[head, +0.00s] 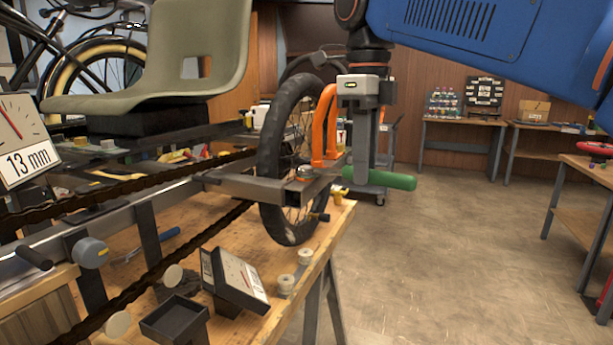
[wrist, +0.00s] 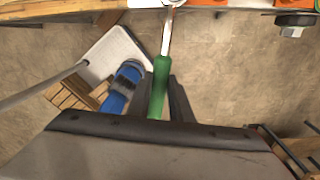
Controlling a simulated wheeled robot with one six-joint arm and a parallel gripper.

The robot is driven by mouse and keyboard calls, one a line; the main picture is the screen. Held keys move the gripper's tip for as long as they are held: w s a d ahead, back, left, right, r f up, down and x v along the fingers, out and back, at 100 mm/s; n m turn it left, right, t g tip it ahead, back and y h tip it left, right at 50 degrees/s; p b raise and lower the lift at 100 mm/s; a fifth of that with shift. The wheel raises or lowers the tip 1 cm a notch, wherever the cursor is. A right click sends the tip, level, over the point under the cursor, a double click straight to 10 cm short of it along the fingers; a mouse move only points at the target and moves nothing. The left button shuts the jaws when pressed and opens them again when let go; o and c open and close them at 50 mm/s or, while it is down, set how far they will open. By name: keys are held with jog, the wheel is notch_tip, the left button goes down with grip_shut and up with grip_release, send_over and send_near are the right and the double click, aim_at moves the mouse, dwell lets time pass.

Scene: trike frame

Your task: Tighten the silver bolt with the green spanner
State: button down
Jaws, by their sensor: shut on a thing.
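The green spanner (head: 395,180) is in my gripper (head: 364,176), its green handle sticking out to the right of the fingers in the head view. In the wrist view, its handle (wrist: 158,90) lies between the dark fingers (wrist: 162,102). Its silver shaft (wrist: 167,32) points up to the top edge, where the head is partly cut off. A small silver bolt (head: 306,172) seems to sit on the end of the grey frame bar, left of my gripper in the head view. I cannot tell whether the spanner touches it.
The trike's front wheel (head: 285,150) and orange fork (head: 326,125) stand just left of my gripper. A wooden workbench (head: 325,228) holds dial boxes and small parts. In the wrist view, a silver hex piece (wrist: 292,32) sits on a black disc. The floor (head: 450,260) at right is clear.

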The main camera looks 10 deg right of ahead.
jog(key=shift+w+d+n, duration=0.35)
jog(key=shift+w+n, duration=0.05)
jog(key=shift+n, duration=0.1)
dwell(0.4)
jog(key=c, duration=2.3)
grip_release()
grip_shut()
jog(key=shift+r, duration=1.5)
jog(key=s+d+r, duration=0.1)
jog(key=d, duration=0.1)
jog(key=s+d+r, duration=0.2)
